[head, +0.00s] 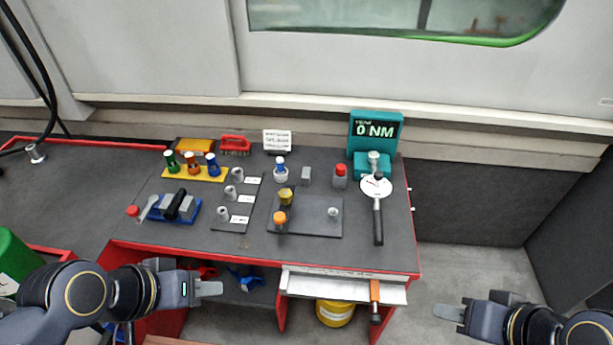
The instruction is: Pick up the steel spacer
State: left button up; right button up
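Several small grey metal pieces could be the steel spacer; I cannot tell which. Three short cylinders (231,192) stand in a slanting row on a dark strip with white labels. Another small metal piece (333,214) stands on a dark grey plate (310,230). A metal cylinder (36,152) stands at the far left. My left gripper (210,288) is in front of the bench's front edge, below the labelled strip and apart from everything on top. My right gripper (447,312) is beyond the bench's right end, over the floor. Neither visibly holds anything; finger gaps are unclear.
The bench (190,237) has a red edge. A teal torque tester (375,135) reads 0 NM, with a round-dial wrench (377,205) before it. A yellow rack (213,178) holds coloured-handled tools; a blue tray (158,215) is nearby. An open drawer (330,284) juts forward.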

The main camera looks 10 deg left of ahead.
aim_at(305, 176)
jog(key=u, duration=0.65)
jog(key=i+l+u, duration=0.15)
jog(key=u, duration=0.2)
jog(key=i+l+u, duration=0.45)
jog(key=u, duration=0.25)
jog(key=l, duration=0.1)
